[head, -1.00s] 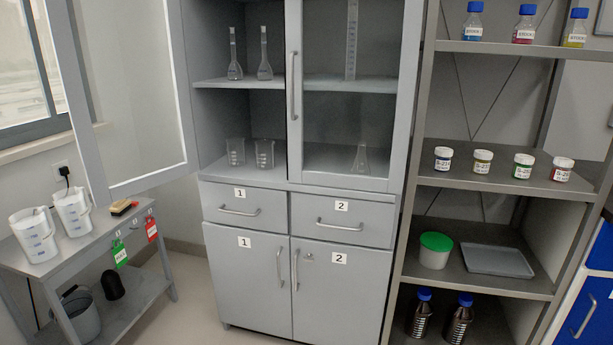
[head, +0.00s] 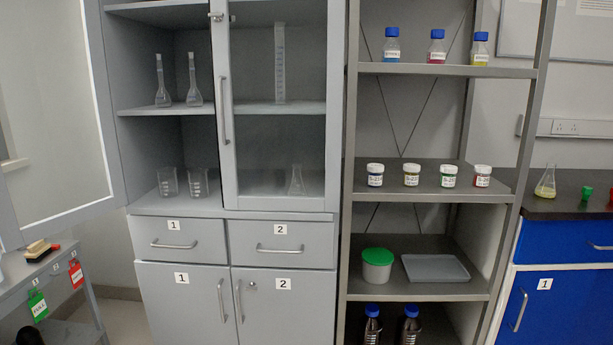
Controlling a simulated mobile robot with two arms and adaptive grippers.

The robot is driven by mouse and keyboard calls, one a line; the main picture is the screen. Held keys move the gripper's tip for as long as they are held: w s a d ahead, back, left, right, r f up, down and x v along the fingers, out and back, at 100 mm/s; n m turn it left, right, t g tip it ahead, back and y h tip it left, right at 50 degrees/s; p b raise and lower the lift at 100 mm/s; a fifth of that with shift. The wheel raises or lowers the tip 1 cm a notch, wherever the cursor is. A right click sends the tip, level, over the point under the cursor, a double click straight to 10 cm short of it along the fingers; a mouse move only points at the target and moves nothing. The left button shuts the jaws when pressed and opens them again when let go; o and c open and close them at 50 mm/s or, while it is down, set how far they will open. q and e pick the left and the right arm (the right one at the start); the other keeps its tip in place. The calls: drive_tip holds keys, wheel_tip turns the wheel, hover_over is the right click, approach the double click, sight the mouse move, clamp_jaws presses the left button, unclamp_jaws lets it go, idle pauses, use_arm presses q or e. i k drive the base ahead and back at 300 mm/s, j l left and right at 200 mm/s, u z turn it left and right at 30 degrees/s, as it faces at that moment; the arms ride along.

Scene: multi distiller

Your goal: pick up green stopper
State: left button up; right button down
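A small green stopper (head: 586,193) stands on the dark bench top (head: 540,208) at the far right of the head view. It is to the right of a conical flask (head: 546,181) holding yellowish liquid, and apart from it. A small red object (head: 611,197) is cut off by the right picture edge beside it. Neither of my grippers is in view.
A grey cabinet (head: 278,237) with its left glass door (head: 60,110) swung open stands at left. A metal shelf rack (head: 440,196) with bottles, jars, a green-lidded tub (head: 377,265) and a tray (head: 435,268) stands in the middle. Blue cabinets (head: 555,300) carry the bench.

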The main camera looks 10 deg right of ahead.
sight(586, 190)
drive_tip(key=z, duration=1.85)
